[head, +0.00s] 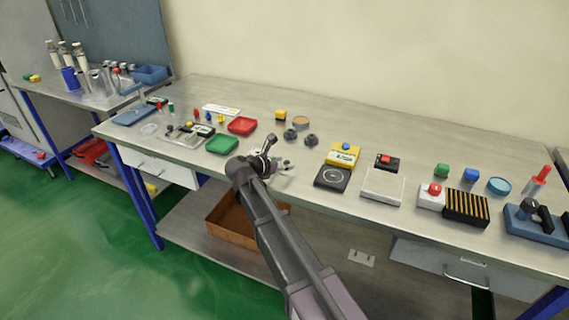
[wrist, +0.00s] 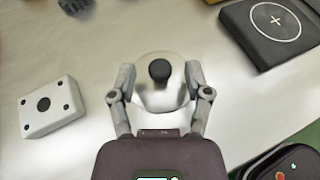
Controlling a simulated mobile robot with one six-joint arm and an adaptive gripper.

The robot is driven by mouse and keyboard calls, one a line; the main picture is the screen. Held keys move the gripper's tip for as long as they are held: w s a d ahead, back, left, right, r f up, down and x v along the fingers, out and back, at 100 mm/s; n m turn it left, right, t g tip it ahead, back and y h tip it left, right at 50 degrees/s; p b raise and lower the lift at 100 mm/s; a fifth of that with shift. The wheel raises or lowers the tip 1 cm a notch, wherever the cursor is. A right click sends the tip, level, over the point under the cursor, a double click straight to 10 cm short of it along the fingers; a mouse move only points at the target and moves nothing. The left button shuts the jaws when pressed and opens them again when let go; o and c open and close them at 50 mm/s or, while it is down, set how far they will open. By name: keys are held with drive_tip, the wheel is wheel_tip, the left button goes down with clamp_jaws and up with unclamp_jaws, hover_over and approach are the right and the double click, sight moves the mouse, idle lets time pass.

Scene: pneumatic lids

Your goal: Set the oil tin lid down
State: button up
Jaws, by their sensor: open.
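The oil tin lid looks like a round, shiny silver disc (wrist: 160,98) with a black knob (wrist: 159,71) in the middle of the wrist view. It appears to lie flat on the metal bench top, knob upward. My gripper (wrist: 160,76) is open, with one finger on each side of the lid; whether either finger touches its rim I cannot tell. In the head view my gripper (head: 272,163) is low over the bench near its front edge, and my arm hides most of the lid there. No oil tin can be made out clearly.
A white block with black dots (wrist: 45,107) lies left of the lid. A black pad with a circle (wrist: 268,28) lies to the right, also in the head view (head: 332,178). Dark round knobs (head: 290,134) stand behind. Red (head: 242,126) and green trays (head: 221,144) are left.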

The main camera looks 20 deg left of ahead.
drive_tip(key=shift+r, duration=0.2)
drive_tip(key=shift+s+a+r+p, duration=0.1)
drive_tip(key=shift+s+p, duration=0.1)
drive_tip(key=shift+p, duration=0.15)
drive_tip(key=p+v, duration=0.4)
drive_tip(key=v, duration=0.7)
drive_tip(key=shift+s, duration=0.2)
